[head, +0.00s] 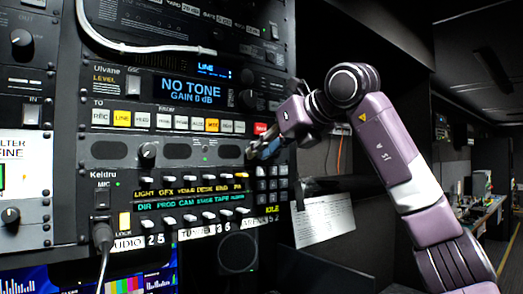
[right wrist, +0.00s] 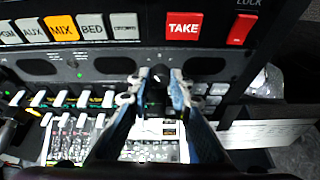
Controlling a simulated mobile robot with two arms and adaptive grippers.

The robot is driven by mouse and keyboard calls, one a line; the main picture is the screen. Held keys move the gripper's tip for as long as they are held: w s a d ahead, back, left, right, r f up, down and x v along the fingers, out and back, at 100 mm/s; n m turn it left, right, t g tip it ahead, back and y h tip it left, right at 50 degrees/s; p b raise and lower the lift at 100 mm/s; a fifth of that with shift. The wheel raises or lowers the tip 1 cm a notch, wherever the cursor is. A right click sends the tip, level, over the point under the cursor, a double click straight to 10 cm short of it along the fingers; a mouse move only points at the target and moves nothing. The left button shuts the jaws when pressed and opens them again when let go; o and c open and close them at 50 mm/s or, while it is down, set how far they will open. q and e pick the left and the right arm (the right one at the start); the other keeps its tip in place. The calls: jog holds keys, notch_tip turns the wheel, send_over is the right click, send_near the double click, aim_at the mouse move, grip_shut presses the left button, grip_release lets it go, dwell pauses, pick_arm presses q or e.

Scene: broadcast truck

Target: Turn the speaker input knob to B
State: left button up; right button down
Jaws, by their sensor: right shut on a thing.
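My right gripper (head: 263,150) reaches in from the right to the right end of the panel strip with dark oval grilles. In the right wrist view its blue-grey fingers (right wrist: 158,84) are closed around a small dark knob (right wrist: 157,76). The fingers hide most of this knob, and its pointer and lettering cannot be read. I take it to be the speaker input knob. In the head view it is hidden behind the fingertips. Another black knob (head: 147,153) sits at the left end of the same strip, apart from the gripper. My left gripper is not in view.
Above the strip is a button row with a lit orange MIX key (right wrist: 62,28) and a red TAKE key (right wrist: 183,25). Below are several small toggle switches and a keypad (head: 271,184). A cable (head: 104,250) hangs at lower left. A paper sheet (head: 323,220) hangs right of the rack.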

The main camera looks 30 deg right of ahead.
jog(key=m+y, duration=0.2)
jog(key=m, duration=0.1)
jog(key=shift+d+m+y, duration=0.25)
jog(key=shift+m+y, duration=0.15)
dwell(0.4)
jog(key=c, duration=1.7)
grip_release()
jog(key=shift+c, duration=0.2)
jog(key=shift+s, duration=0.1)
jog(key=v, duration=1.2)
